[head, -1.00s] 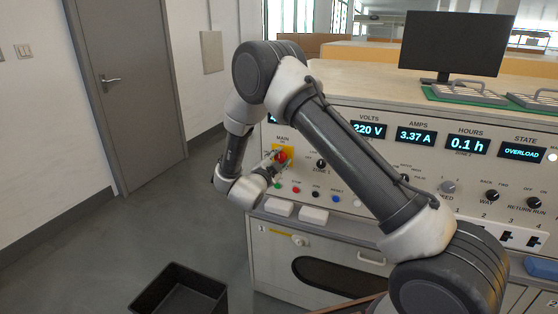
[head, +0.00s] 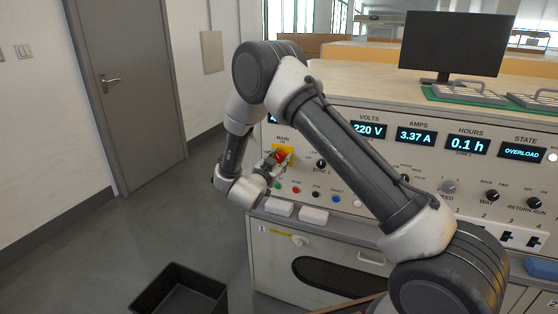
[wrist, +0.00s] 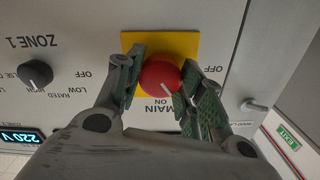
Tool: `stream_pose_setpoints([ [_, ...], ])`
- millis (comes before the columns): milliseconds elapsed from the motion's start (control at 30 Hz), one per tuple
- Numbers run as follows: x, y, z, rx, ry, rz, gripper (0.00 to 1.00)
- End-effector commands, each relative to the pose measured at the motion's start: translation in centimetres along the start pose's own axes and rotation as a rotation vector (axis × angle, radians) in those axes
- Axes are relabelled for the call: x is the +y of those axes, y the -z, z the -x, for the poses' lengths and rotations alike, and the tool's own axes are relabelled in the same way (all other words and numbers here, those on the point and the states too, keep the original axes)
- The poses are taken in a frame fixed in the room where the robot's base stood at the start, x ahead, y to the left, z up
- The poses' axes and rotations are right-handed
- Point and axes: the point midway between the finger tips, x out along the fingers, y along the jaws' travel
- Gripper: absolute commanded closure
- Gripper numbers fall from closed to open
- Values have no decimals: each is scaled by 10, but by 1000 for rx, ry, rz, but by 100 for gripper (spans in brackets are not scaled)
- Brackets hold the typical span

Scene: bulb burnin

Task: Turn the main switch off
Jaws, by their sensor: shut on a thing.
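The main switch is a red round knob (wrist: 159,77) on a yellow plate (wrist: 185,43), with MAIN and ON printed beside it, upside down in the wrist view. A pale mark shows near the knob's edge on the ON side. In the head view the red knob (head: 282,155) sits at the left end of the panel, partly behind my gripper (head: 270,161). In the wrist view my gripper (wrist: 158,84) is shut on the knob, one green-padded finger on each side. The state display (head: 521,153) reads OVERLOAD.
The ZONE 1 knob (wrist: 35,73) is beside the plate, clear of my fingers. Small coloured buttons (head: 297,190) lie below the switch. A black open bin (head: 188,292) stands on the floor at lower left. A monitor (head: 459,44) stands on the bench top.

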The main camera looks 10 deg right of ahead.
Motion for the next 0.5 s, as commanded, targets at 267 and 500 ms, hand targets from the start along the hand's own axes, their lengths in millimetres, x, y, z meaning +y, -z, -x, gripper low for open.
stream_pose_setpoints([
  [267, 0, -1, 0, -2, -1, 263, 86],
  [500, 0, -1, 1, -2, 0, 491, 86],
])
